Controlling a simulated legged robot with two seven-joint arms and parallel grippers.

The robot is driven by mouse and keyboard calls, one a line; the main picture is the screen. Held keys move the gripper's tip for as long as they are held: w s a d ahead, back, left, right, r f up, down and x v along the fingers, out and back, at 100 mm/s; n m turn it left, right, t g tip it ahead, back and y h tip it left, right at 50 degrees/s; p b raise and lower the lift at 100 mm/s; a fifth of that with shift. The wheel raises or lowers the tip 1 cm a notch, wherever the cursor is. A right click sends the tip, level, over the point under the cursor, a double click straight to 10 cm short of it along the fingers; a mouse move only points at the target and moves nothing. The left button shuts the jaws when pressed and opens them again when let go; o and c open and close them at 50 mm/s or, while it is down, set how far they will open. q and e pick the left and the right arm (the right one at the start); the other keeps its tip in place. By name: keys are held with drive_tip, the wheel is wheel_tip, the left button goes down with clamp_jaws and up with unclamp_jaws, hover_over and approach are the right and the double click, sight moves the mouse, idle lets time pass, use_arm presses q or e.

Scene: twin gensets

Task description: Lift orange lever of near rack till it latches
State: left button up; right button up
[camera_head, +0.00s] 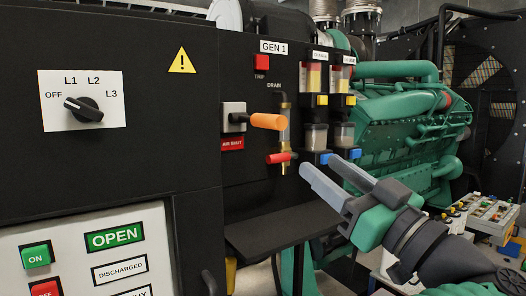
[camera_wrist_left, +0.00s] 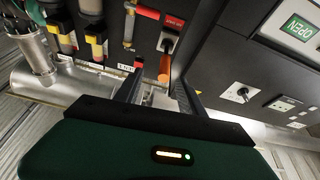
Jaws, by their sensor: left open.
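The orange lever (camera_head: 268,121) sticks out to the right from a grey switch plate (camera_head: 234,117) on the black GEN 1 panel, roughly level, above a red AIR SHUT label (camera_head: 232,144). In the left wrist view the orange lever (camera_wrist_left: 165,67) shows just beyond the fingers. My left gripper (camera_head: 322,170) is open and empty, below and to the right of the lever in the head view, apart from it. In the left wrist view its two fingers (camera_wrist_left: 157,82) point toward the panel. My right gripper is not in view.
A brass drain pipe with a red handle (camera_head: 278,158) stands close beside the lever. Filter bowls with yellow and blue valves (camera_head: 316,135) hang to its right. A black ledge (camera_head: 290,225) juts out below. A cabinet with a rotary switch (camera_head: 85,109) stands at left.

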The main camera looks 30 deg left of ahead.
use_arm(q)
wheel_tip(320, 180, up, 3)
drive_tip(key=s+n+g+y, duration=0.1)
drive_tip(key=s+n+g, duration=0.1)
drive_tip(key=p, duration=0.3)
approach(263, 115)
drive_tip(key=w+a, duration=0.1)
drive_tip(key=w, duration=0.1)
drive_tip(key=shift+t, duration=0.4)
drive_tip(key=p+x, duration=0.1)
drive_tip(key=x, duration=0.2)
drive_tip(key=s+p+x, duration=0.1)
drive_tip(key=p+x, duration=0.1)
drive_tip(key=x, duration=0.1)
drive_tip(key=p+x, duration=0.1)
drive_tip(key=x, duration=0.2)
drive_tip(key=shift+s+a, duration=0.15)
drive_tip(key=shift+s, duration=0.1)
drive_tip(key=shift+w+a, duration=0.2)
drive_tip(key=shift+w, duration=0.05)
drive_tip(key=shift+w+a+f, duration=0.1)
drive_tip(key=shift+w, duration=0.15)
drive_tip(key=shift+s, duration=0.25)
drive_tip(key=c, duration=0.6)
clamp_jaws()
